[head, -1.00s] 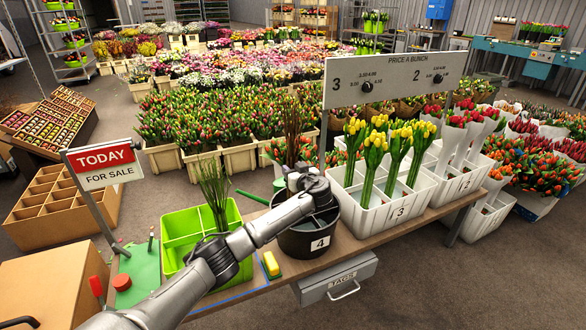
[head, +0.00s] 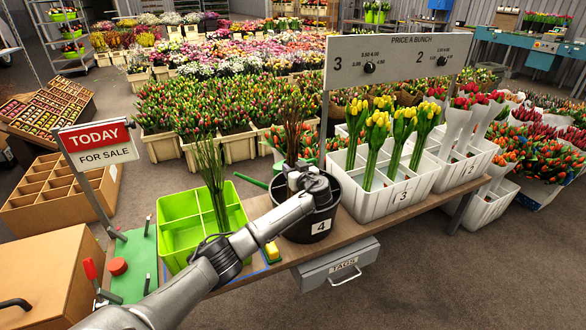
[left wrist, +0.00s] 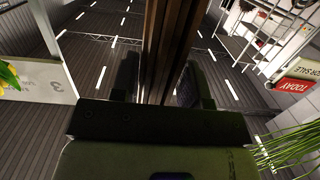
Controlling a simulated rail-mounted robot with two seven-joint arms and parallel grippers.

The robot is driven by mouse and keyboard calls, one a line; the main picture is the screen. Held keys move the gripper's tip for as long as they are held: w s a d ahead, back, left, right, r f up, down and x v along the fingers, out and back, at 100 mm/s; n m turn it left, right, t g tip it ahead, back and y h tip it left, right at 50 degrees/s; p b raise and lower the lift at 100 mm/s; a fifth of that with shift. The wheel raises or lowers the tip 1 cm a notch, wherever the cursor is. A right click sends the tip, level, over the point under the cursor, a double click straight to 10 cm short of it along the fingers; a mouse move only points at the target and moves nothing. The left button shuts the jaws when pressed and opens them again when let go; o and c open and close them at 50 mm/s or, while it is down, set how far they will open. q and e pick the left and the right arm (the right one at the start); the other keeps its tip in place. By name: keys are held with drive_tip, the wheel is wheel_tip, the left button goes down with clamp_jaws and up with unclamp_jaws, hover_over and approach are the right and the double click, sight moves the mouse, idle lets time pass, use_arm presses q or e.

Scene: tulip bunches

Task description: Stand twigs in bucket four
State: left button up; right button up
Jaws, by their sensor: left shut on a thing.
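Brown twigs (head: 292,130) stand roughly upright in a bunch at the far side of bucket four. Bucket four (head: 322,228) is a black round bucket with a white "4" label, on the wooden bench. My left gripper (head: 298,178) is at the bucket's mouth, shut on the twigs. In the left wrist view, the twigs (left wrist: 172,40) run between the two fingers (left wrist: 160,85). The hand hides the twigs' lower ends, so I cannot tell whether they touch the bucket's bottom. My right gripper is out of view.
A green divided crate (head: 178,208) with green stems (head: 212,180) stands left of the bucket. A white box (head: 392,200) labelled 3 with yellow tulips stands close on the right. A price board (head: 395,62) rises behind it. A yellow object (head: 272,252) lies by the bucket.

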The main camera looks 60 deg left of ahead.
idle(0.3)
use_arm(q)
drive_tip(key=o, duration=1.8)
drive_tip(key=shift+f, duration=0.1)
drive_tip(key=shift+c, duration=0.2)
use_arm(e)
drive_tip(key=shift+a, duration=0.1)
